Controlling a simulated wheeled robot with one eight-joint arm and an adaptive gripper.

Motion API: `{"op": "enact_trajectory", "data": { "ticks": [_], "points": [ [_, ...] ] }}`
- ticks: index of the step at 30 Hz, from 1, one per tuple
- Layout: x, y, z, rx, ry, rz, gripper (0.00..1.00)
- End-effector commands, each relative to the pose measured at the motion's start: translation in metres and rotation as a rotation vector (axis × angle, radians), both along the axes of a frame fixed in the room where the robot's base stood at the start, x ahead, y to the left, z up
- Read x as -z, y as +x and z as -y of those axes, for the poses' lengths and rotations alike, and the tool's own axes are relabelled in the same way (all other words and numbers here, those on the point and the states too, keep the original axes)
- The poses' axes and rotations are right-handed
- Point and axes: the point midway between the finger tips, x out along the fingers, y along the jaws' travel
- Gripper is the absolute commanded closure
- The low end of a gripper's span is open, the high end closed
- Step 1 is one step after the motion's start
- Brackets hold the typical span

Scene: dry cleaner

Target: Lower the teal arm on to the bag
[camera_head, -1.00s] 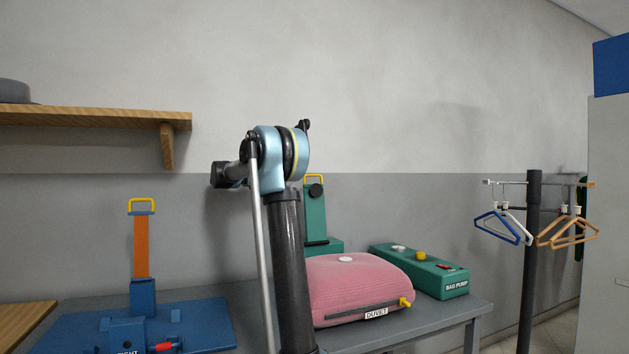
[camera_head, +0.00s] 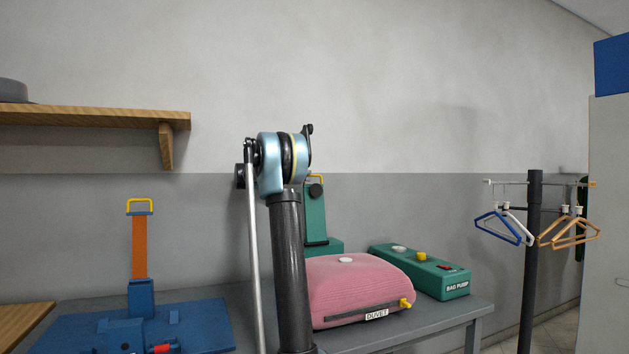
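The teal arm (camera_head: 315,219) stands upright behind the bag, with a yellow handle (camera_head: 316,177) at its top and a dark round knob on its face. The bag (camera_head: 356,285) is pink, puffed up and labelled DUVET, with a white cap on top and a yellow valve at its front right corner. It lies on the grey table, apart from the raised arm's upper part. My own arm stands in front and hides the bag's left end and part of the teal arm's left side. My gripper is not visible.
A green bag pump (camera_head: 422,270) with a yellow knob sits right of the bag. A blue press (camera_head: 143,300) with an upright orange arm (camera_head: 140,247) stands at left. A wooden shelf (camera_head: 95,118) is on the wall. A hanger stand (camera_head: 531,260) is at right.

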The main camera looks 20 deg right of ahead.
Motion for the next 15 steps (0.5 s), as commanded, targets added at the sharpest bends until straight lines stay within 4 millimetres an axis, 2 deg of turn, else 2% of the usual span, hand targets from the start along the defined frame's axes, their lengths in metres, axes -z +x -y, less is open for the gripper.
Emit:
{"op": "enact_trajectory", "data": {
  "ticks": [6, 15],
  "points": [
    [0.000, 0.000, 0.038, 0.003, 0.000, 0.000, 0.70],
    [0.000, 0.002, 0.063, 0.001, 0.000, 0.000, 0.70]
  ]
}}
